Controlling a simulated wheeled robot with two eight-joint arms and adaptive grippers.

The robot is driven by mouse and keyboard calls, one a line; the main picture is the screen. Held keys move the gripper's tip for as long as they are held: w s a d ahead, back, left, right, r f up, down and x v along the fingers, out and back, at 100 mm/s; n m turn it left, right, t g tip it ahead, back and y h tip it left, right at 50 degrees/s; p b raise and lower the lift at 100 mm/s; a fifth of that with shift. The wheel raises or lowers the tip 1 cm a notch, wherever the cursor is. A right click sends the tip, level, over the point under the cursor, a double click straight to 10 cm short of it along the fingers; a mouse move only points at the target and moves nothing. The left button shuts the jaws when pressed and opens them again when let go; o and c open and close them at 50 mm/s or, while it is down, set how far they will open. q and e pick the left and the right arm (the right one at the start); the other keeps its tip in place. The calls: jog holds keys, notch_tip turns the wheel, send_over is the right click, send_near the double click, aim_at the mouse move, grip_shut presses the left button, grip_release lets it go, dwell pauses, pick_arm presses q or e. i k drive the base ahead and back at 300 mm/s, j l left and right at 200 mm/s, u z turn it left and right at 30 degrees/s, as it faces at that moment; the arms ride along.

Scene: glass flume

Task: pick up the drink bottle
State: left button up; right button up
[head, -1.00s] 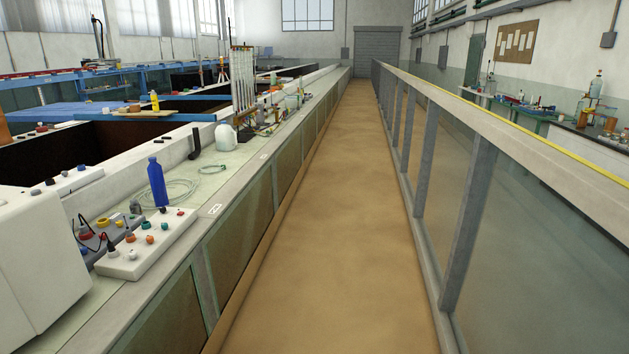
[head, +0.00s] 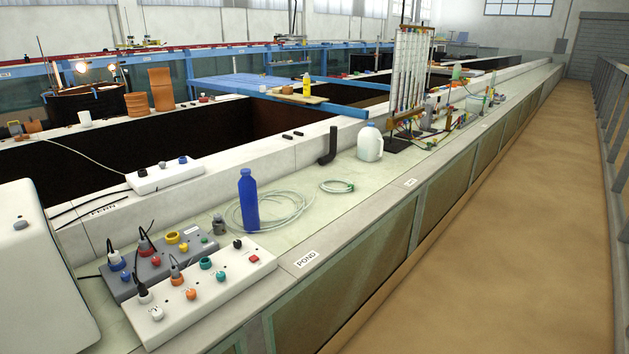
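A yellow bottle (head: 306,86) stands farther back on a board over the blue frame. A white jug (head: 370,142) stands farther along the bench. Neither of my grippers is in view.
A white control box (head: 205,305) and a grey one (head: 165,262) with plugs and knobs stand before the blue bottle. Clear tubing (head: 290,212) and a black elbow pipe (head: 327,146) lie nearby. The sandy floor (head: 520,220) at the right is clear.

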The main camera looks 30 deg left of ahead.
aim_at(246, 190)
jog(key=i+z, duration=0.1)
jog(key=i, duration=1.15)
jog(key=i+u, duration=0.8)
jog(key=k+l, duration=0.05)
jog(key=k, duration=0.05)
